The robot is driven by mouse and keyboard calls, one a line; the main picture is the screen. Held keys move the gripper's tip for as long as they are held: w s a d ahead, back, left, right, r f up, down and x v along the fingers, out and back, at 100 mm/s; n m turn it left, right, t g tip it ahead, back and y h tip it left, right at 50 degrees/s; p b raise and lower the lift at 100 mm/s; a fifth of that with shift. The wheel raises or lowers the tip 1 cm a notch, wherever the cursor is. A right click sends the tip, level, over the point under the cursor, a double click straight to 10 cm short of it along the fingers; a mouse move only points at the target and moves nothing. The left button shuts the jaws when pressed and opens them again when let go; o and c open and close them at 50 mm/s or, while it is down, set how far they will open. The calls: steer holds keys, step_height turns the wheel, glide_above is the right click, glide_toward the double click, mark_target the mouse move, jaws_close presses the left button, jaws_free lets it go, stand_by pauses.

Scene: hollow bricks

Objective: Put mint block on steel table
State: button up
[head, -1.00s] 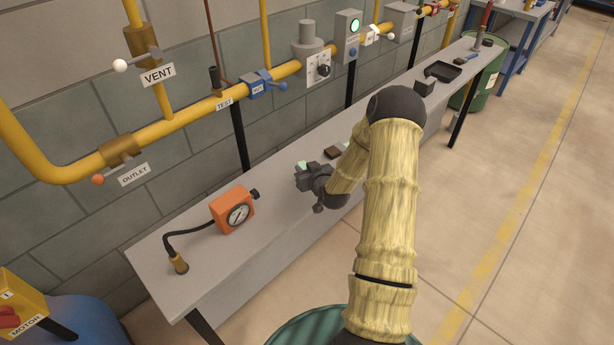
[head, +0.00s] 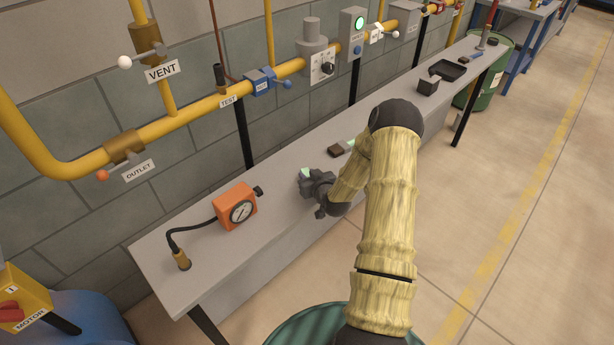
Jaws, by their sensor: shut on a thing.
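A pale mint block (head: 305,172) shows at the tip of my gripper (head: 307,178), at its upper left side. My gripper is shut on it, and the dark fingers hide part of the block. They are over the middle of the long grey steel-looking table (head: 205,257), right of the orange gauge. Whether the block touches the tabletop cannot be told from this view. A second small pale green piece (head: 350,143) lies farther along the table, partly hidden by my arm.
An orange gauge (head: 235,206) with a black hose stands left of my gripper. A brown block (head: 335,150) lies behind it. A dark block (head: 428,87) and a black tray (head: 448,71) are at the far end. Yellow pipes (head: 190,113) run along the wall.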

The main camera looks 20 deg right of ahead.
steer(key=o, duration=0.9)
steer(key=shift+f, duration=0.1)
steer(key=shift+o, duration=0.2)
steer(key=v, duration=1.2)
steer(key=shift+r+b, duration=0.2)
steer(key=shift+b, duration=0.25)
steer(key=s+a+r+g, duration=1.1)
steer(key=s+a+r, duration=0.2)
steer(key=s+a, duration=0.3)
steer(key=shift+s+a+n+y, duration=0.2)
steer(key=shift+s+n+y, duration=0.1)
steer(key=shift+s+y, duration=0.1)
